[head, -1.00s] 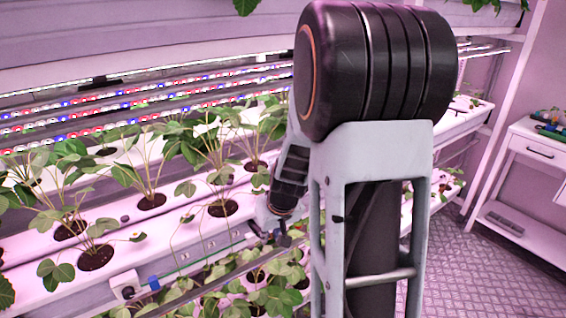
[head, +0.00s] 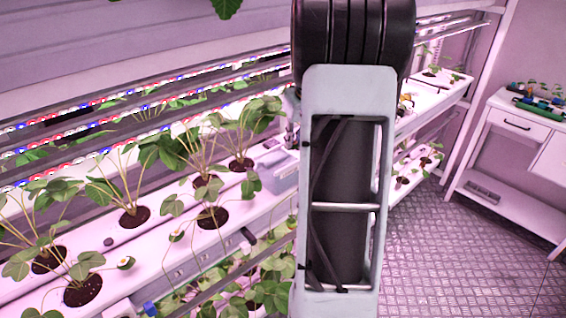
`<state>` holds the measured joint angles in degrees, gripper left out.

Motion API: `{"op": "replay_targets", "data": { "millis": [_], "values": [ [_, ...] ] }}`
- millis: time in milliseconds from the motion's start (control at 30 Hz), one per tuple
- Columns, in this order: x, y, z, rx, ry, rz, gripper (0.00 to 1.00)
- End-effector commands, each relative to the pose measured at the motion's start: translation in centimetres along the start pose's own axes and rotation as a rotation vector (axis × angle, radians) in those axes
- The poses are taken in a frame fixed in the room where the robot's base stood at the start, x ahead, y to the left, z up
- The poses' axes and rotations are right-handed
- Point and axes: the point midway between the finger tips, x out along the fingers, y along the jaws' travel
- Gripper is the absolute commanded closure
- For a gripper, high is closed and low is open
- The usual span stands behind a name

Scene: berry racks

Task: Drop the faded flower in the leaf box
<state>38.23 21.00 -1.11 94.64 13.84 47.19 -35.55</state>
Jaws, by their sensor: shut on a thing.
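A pale, see-through box (head: 284,172) stands on the white growing rack beside my arm, partly cut off by it; I cannot tell for sure that it is the leaf box. My upright arm link fills the middle of the head view. My gripper is hidden behind it, so neither the jaws nor anything in them shows. I cannot make out a faded flower in a grip. A small pale flower or bud (head: 126,263) shows at a front plant on the left.
White channels (head: 150,252) with several potted leafy plants (head: 213,217) run along the left. Lit bars (head: 120,118) hang above. A white side table (head: 513,124) with small seedlings stands at the right. The floor (head: 450,250) between is clear.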

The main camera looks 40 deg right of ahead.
Motion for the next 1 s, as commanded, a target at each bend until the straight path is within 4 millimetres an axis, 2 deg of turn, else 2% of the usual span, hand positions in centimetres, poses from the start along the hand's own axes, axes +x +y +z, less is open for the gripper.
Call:
{"op": "replay_targets", "data": {
  "millis": [33, 67, 267, 500, 600, 933, 967, 1000],
  "values": [
    [-1.3, -1.2, -2.6, -0.022, 0.054, 0.001, 1.00],
    [-1.2, -1.2, -2.6, -0.023, 0.055, 0.001, 1.00],
    [0.3, -1.3, -2.1, -0.024, 0.054, 0.000, 1.00],
    [3.5, -1.2, -0.8, -0.024, 0.048, -0.001, 1.00],
    [4.2, -1.0, -0.3, -0.021, 0.045, 0.000, 1.00],
    [4.6, -0.8, 0.1, -0.018, 0.039, 0.001, 1.00],
    [4.6, -0.8, 0.1, -0.018, 0.039, 0.001, 0.82],
    [4.6, -0.8, 0.1, -0.018, 0.039, 0.002, 0.78]
  ]
}}
